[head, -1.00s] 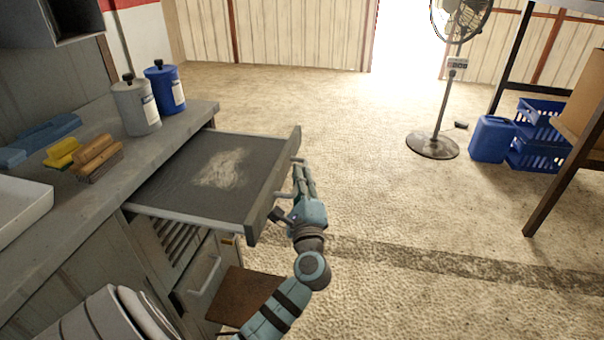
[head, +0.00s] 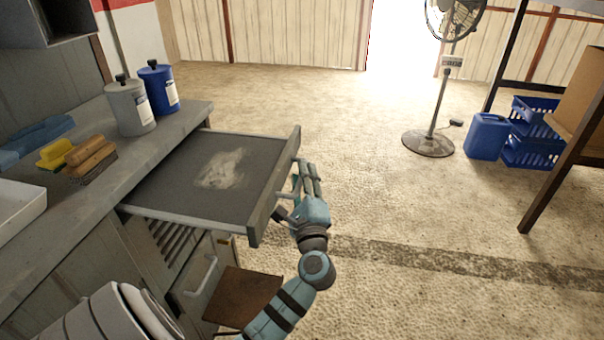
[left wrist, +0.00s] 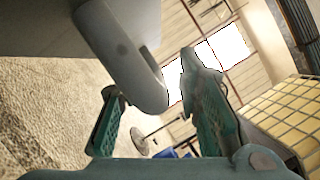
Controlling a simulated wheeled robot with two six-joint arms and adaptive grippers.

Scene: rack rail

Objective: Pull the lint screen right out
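The lint screen (head: 255,155) is a flat dark mesh tray with a pale patch of lint (head: 221,170) on it. It sticks far out of the cabinet under the counter, its inner end still at the counter edge. Its thick grey front bar (head: 273,190) carries a handle, also in the left wrist view (left wrist: 118,40). My left gripper (head: 308,180) is at the front bar. In the left wrist view its green-padded fingers (left wrist: 155,95) stand apart either side of the handle's rounded end, with a gap showing beside the right finger. My right gripper is not in view.
The counter (head: 160,150) holds a grey jar (head: 131,108), a blue jar (head: 160,88), brushes (head: 85,155) and a white tray (head: 20,205). A fan (head: 430,142), a blue can (head: 487,136) and crates (head: 532,148) stand right. The floor beyond the screen is clear.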

